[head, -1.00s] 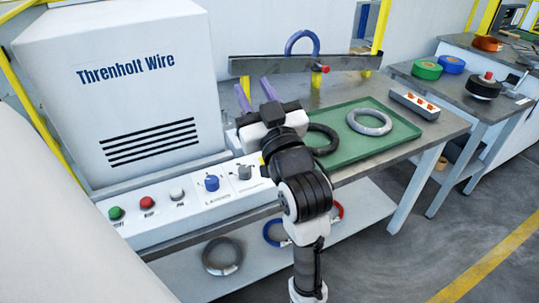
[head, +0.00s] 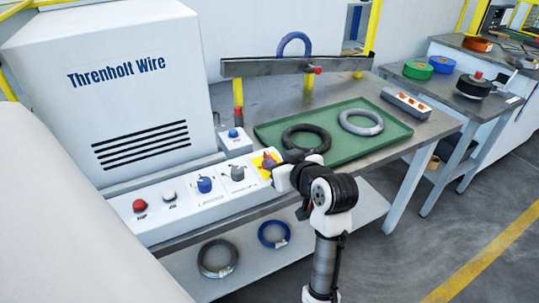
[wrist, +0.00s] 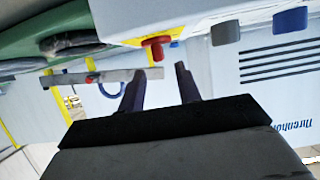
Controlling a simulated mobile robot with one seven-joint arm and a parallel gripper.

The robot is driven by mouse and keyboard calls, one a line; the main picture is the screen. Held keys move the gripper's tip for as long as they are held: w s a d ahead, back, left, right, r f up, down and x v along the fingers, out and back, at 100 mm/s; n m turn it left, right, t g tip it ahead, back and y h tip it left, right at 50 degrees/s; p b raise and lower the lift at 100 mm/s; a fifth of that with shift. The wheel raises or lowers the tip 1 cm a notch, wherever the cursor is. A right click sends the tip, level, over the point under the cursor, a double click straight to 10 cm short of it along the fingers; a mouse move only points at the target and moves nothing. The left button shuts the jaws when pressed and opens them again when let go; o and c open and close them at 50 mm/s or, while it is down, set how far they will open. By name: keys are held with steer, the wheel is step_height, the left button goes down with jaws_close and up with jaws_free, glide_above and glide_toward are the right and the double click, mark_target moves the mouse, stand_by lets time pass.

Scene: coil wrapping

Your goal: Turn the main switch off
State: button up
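The main switch, a red knob (wrist: 156,45) on a yellow plate (head: 258,162), is at the right end of the white control panel (head: 212,208). In the head view the knob is largely hidden behind my wrist. My gripper (wrist: 160,72) is open, with its two dark fingers apart and nothing between them. In the wrist view the red knob shows just beyond the fingertips, roughly in line with the gap. I cannot tell whether the fingers touch it. In the head view my gripper (head: 283,165) is close beside the yellow plate.
A grey selector (head: 237,173), a blue knob (head: 204,184) and push buttons line the panel to the left. A box with a blue button (head: 233,133) stands behind. A green tray (head: 360,150) with two coils lies right, beside a socket strip (head: 406,103).

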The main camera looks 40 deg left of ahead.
mark_target(270, 156)
steer(key=x, duration=0.6)
steer(key=shift+c, duration=0.4)
jaws_close()
